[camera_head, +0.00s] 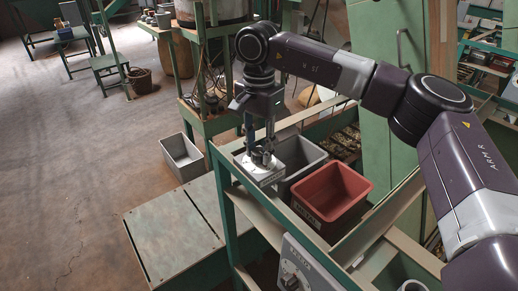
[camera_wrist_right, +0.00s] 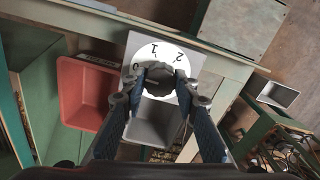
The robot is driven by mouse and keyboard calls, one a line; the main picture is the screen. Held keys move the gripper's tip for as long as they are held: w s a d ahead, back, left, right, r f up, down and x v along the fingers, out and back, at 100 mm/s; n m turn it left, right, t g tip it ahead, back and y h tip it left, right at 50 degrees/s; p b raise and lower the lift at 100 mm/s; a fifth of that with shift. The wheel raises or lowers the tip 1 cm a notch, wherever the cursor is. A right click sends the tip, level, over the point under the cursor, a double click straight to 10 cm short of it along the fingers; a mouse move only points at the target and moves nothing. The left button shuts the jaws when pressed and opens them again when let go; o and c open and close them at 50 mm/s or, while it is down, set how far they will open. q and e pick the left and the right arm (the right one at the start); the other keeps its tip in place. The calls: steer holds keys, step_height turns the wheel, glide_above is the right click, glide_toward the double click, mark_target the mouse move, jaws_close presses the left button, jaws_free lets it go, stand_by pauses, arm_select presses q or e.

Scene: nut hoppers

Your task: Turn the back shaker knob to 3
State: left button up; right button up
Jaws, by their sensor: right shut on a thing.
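The back shaker's grey control box (camera_head: 262,178) sits on the green bench's near rail. In the right wrist view its plate (camera_wrist_right: 138,43) carries a white dial (camera_wrist_right: 167,51) with 0, 1 and 2 readable. The rest of the scale is hidden by my fingers. My right gripper (camera_wrist_right: 160,80) is shut on the dark knob (camera_wrist_right: 158,70) at the dial's middle. I cannot tell where the knob's pointer stands. In the head view my right gripper (camera_head: 262,154) points down onto the box. A second control box (camera_head: 304,263) with a knob (camera_head: 290,281) is at the bottom. My left gripper is not in view.
A red bin (camera_head: 332,193) and a grey bin (camera_head: 298,160) stand in the bench just right of the back box. Another grey bin (camera_head: 183,158) is on the floor at left. A green-framed stand (camera_head: 203,122) rises behind. The floor at left is mostly clear.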

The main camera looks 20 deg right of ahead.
steer(key=shift+f+m+b, duration=0.1)
steer(key=shift+m+b, duration=0.45)
steer(key=shift+m, duration=0.45)
steer(key=shift+c, duration=0.2)
steer(key=m+b, duration=0.2)
steer(key=m, duration=0.3)
steer(key=m+b, duration=0.1)
steer(key=m, duration=0.4)
steer(key=m+b, duration=0.1)
steer(key=m, duration=0.4)
steer(key=shift+b, duration=0.35)
steer(key=m+b, duration=0.1)
steer(key=m, duration=0.3)
steer(key=shift+m, duration=0.4)
steer(key=m+b, duration=0.1)
steer(key=m, duration=0.3)
steer(key=shift+m, duration=0.3)
steer(key=m+b, duration=0.1)
steer(key=m, duration=0.3)
steer(key=shift+m, duration=0.3)
arm_select(q)
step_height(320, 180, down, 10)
steer(key=b, duration=0.1)
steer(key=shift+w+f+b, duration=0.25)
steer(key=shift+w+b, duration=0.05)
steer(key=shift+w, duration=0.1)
arm_select(e)
steer(key=m, duration=0.4)
steer(key=shift+m, duration=0.3)
steer(key=shift+o, duration=0.2)
